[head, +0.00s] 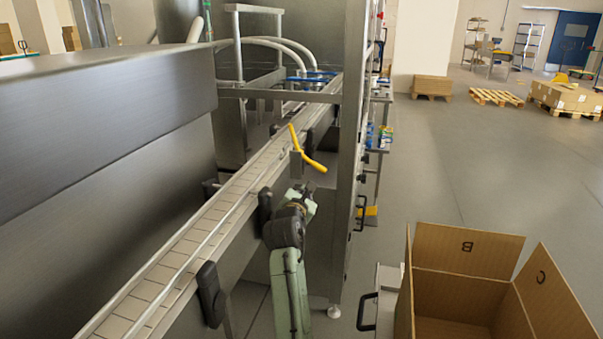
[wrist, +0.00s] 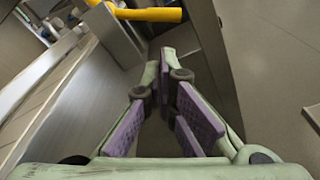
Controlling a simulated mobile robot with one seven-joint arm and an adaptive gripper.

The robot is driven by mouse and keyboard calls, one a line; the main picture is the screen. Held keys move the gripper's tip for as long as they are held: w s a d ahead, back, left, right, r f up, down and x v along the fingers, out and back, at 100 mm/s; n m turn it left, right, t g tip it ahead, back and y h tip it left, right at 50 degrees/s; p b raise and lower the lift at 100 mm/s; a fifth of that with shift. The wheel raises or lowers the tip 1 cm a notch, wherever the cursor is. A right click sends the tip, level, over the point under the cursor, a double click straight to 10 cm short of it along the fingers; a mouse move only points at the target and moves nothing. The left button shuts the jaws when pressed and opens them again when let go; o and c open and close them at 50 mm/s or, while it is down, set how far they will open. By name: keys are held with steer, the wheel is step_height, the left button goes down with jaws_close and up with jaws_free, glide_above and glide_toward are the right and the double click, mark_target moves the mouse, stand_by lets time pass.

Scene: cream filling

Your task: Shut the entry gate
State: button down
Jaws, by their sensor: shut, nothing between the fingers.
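The entry gate shows as a bent yellow lever (head: 308,152) on a small metal block at the right side of the conveyor. Its upper part reaches toward the belt and its lower part sticks out to the right. The yellow lever also crosses the top of the wrist view (wrist: 148,14), beside a grey metal bracket (wrist: 116,36). I cannot tell the gate's exact position. My gripper (head: 302,190) is just below the lever, beside the conveyor. In the wrist view, my gripper (wrist: 164,62) has its purple-padded fingers together and empty, apart from the lever.
The conveyor (head: 185,248) runs from the front left into the machine. A tall steel frame (head: 353,130) stands close right of my gripper. An open cardboard box (head: 468,262) is at the lower right. The floor behind the box is largely clear.

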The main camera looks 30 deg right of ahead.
steer(key=shift+s+r, duration=0.15)
steer(key=shift+r, duration=0.05)
steer(key=shift+d, duration=0.1)
steer(key=p+x, duration=0.2)
steer(key=x, duration=0.8)
steer(key=shift+f, duration=0.1)
stand_by(0.3)
